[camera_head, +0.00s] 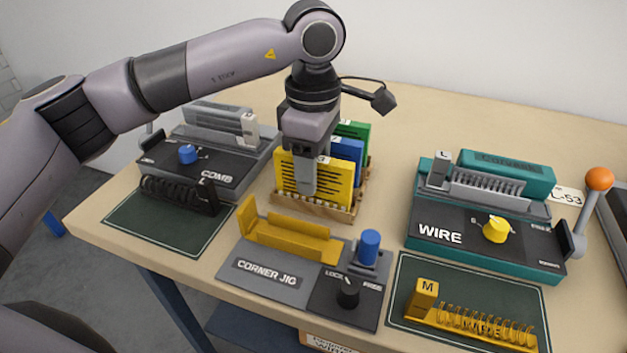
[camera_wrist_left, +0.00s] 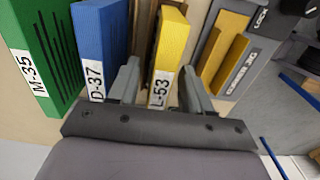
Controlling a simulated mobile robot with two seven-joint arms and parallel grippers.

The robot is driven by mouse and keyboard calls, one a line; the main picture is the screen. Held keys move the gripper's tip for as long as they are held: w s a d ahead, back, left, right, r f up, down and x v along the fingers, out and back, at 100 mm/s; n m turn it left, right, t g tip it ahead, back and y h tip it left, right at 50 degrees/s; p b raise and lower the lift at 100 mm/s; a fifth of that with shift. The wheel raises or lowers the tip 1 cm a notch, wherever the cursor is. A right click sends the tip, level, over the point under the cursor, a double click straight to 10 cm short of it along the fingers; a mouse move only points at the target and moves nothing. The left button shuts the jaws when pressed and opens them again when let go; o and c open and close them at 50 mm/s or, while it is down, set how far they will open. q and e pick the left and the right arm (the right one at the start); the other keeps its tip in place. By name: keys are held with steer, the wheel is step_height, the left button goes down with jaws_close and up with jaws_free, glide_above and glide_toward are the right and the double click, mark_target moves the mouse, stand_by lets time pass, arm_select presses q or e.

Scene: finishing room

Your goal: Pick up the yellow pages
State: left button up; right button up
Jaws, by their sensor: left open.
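The yellow pages (camera_head: 339,189) stand upright in a wooden rack (camera_head: 318,208) at the middle of the table, in front of the blue and green ones. In the left wrist view the yellow pages (camera_wrist_left: 172,42) carry a white label reading L-53. My left gripper (camera_head: 304,185) comes down over the rack from above. Its jaws are open, with one finger on each side of the yellow pages in the wrist view; the gap is between the fingers (camera_wrist_left: 159,82). I cannot tell whether a finger touches them. My right gripper is not in view.
Blue pages (camera_head: 346,148) and green pages (camera_head: 354,131) stand close behind in the rack. The corner jig (camera_head: 265,284) sits just in front. The comb machine (camera_head: 175,160) is to the left, the teal wire machine (camera_head: 460,240) to the right. The table behind the rack is clear.

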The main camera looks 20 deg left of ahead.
arm_select(q)
steer(key=shift+f, duration=0.4)
jaws_close()
steer(key=shift+r, duration=0.1)
